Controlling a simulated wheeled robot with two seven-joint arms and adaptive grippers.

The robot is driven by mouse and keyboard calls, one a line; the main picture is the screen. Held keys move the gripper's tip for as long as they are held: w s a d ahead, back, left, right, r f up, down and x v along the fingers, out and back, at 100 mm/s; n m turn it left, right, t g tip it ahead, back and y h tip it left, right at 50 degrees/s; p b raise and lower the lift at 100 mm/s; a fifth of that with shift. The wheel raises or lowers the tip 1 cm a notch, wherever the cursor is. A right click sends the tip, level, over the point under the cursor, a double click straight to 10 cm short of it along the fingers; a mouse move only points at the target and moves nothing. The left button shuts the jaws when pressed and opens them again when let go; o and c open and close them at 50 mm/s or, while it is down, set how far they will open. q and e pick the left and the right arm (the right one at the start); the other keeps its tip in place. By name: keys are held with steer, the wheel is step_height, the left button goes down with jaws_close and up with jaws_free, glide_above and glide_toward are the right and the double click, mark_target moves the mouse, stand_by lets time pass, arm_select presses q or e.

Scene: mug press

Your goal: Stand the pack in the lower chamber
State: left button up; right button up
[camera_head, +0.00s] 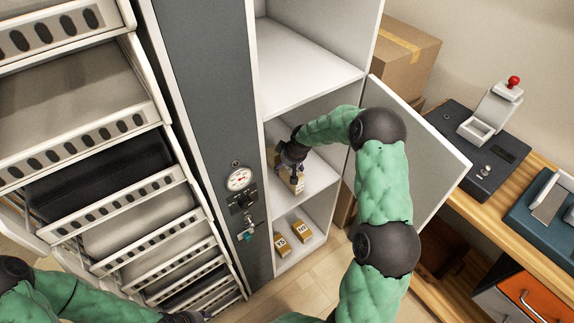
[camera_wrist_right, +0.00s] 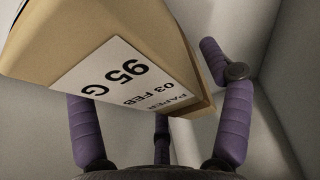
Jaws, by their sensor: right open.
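My right gripper (camera_head: 292,163) is inside the middle compartment of the tall grey cabinet, at a tan pack (camera_head: 297,182) with a white label. In the right wrist view the same pack (camera_wrist_right: 120,60) fills the upper left, its label reading 95 G, 03 FEB, PAPER. The purple fingers are spread around it, one partly hidden behind it and one apart at the right. The lower chamber (camera_head: 314,245) is open at the front and holds two tan packs, one left (camera_head: 282,244) and one right (camera_head: 301,231). My left arm is at the bottom left; its fingers cannot be made out.
The open cabinet door (camera_head: 425,140) stands to the right of my right arm. A gauge (camera_head: 239,179) and a valve are on the grey front panel. White racks of trays (camera_head: 90,130) fill the left. A wooden bench (camera_head: 520,190) with devices stands right. The upper compartment (camera_head: 300,60) looks empty.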

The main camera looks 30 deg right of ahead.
steer(key=shift+r, duration=0.3)
steer(key=shift+p+v, duration=1.7)
steer(key=shift+v, duration=1.9)
